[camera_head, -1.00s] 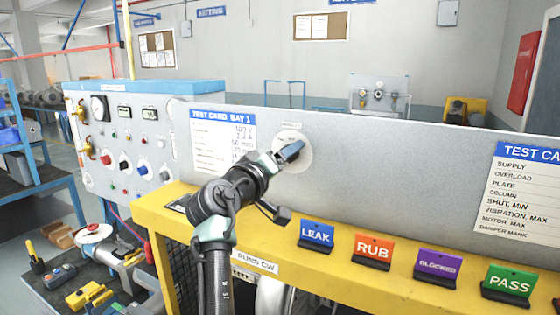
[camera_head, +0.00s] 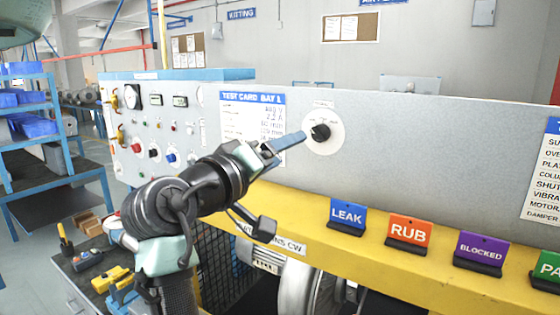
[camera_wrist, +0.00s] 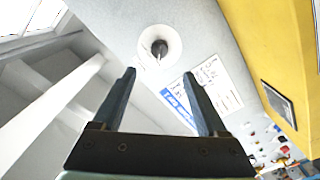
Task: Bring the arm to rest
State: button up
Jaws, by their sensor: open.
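My gripper (camera_head: 284,146) is in front of the grey panel (camera_head: 420,150), to the left of a black knob (camera_head: 320,132) on a round white dial plate. In the wrist view my gripper (camera_wrist: 165,103) has its two fingers spread with nothing between them. The knob (camera_wrist: 159,48) shows beyond the fingertips there, apart from them. My arm reaches up from the lower left of the head view, bent at the wrist.
A yellow bench frame (camera_head: 400,255) runs below the panel and carries LEAK (camera_head: 347,215), RUB (camera_head: 409,231), BLOCKED (camera_head: 481,252) and PASS tags. A test card (camera_head: 252,125) is on the panel behind my gripper. A control box (camera_head: 165,130) stands at left.

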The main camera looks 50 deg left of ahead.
dwell(0.6)
jog(key=w+d+r+m+t, duration=0.1)
jog(key=d+r+m+t, duration=0.15)
jog(key=d, duration=0.65)
jog(key=w+d+r+m+t, duration=0.1)
jog(key=w+d+r+m, duration=0.2)
jog(key=d, duration=0.6)
jog(key=s+d+r+m+t+h, duration=0.2)
jog(key=s+d, duration=0.4)
jog(key=d, duration=0.3)
jog(key=s+d+r+m+t+h, duration=0.2)
jog(key=s+d+r+m+t, duration=0.2)
jog(key=s+d+r, duration=0.3)
jog(key=d+b, duration=0.1)
jog(key=d, duration=0.2)
jog(key=shift+d, duration=0.3)
jog(key=shift+r, duration=0.1)
